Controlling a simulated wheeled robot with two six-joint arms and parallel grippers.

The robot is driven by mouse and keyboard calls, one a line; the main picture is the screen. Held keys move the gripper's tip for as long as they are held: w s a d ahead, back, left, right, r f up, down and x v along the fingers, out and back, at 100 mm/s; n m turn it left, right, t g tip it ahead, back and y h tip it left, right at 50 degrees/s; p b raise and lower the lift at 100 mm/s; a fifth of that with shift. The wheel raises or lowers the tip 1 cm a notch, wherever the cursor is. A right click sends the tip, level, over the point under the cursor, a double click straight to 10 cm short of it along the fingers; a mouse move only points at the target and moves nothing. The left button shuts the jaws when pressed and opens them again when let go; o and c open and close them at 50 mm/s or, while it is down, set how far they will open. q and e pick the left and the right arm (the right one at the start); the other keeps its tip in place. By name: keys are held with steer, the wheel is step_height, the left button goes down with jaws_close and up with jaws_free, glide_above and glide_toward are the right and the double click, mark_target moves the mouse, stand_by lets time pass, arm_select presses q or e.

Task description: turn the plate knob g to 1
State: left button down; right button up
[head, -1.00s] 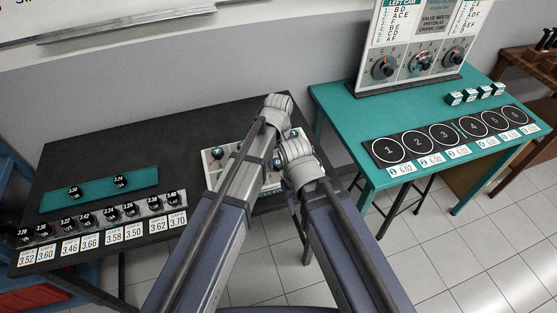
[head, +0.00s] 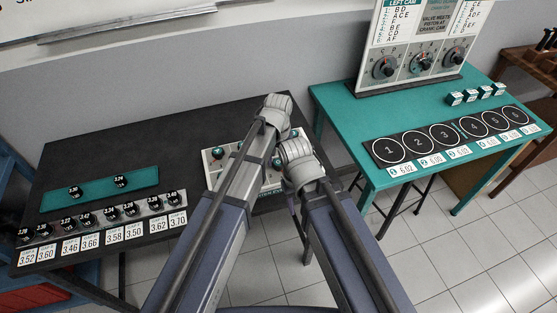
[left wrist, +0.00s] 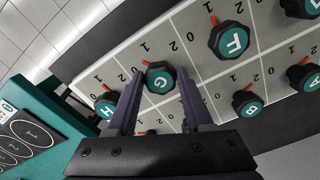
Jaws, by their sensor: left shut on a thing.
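The plate (left wrist: 95,62) is light grey with black knobs, teal lettered caps and red pointers. Knob G (left wrist: 159,81) sits between the two fingers of my left gripper (left wrist: 161,90) in the left wrist view, and they are shut on it. Its red pointer shows at its upper left, near the printed 1; I cannot tell the exact setting. In the head view the plate (head: 213,174) is partly hidden behind my arms, and my left gripper's fingers are not clear. My right gripper is hidden there.
Knobs H (left wrist: 106,105), F (left wrist: 230,40) and B (left wrist: 247,104) are close around knob G. The black table (head: 110,135) bears a teal tray (head: 98,189) and a rack of labelled pieces at left. A teal table (head: 335,105) with numbered circles stands at right.

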mark_target(278, 163)
arm_select(q)
steer(key=m, duration=0.5)
steer(key=shift+m, duration=0.3)
stand_by(0.4)
steer(key=shift+c, duration=1.5)
jaws_free()
step_height(278, 163, up, 8)
steer(key=p, duration=0.8)
steer(key=shift+f, duration=0.1)
